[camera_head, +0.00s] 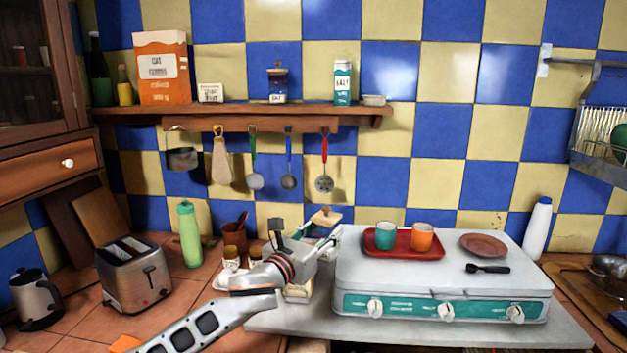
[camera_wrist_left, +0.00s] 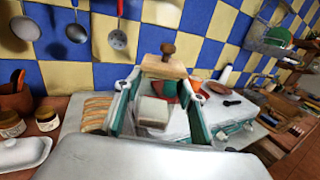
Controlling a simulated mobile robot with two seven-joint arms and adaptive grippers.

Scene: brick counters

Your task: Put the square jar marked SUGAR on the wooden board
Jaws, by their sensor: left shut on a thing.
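A square jar (camera_head: 325,217) with a wooden lid and knob shows at my left gripper (camera_head: 322,243), left of the stove. In the left wrist view, its lid (camera_wrist_left: 164,67) lies across the far end of my two fingers (camera_wrist_left: 160,88). My left gripper is shut on this jar. Most of its body is hidden, and I cannot read its marking. Two wooden boards (camera_head: 100,222) lean against the back wall at the far left. Another wooden board or surface (camera_head: 572,290) lies right of the stove. My right gripper is not in view.
The white stove (camera_head: 440,308) carries a red tray (camera_head: 402,250) with two cups, a brown plate (camera_head: 484,245) and a black spoon (camera_head: 487,268). A toaster (camera_head: 134,275) and green bottle (camera_head: 189,235) stand left. Bread slices (camera_wrist_left: 97,112) are near my gripper.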

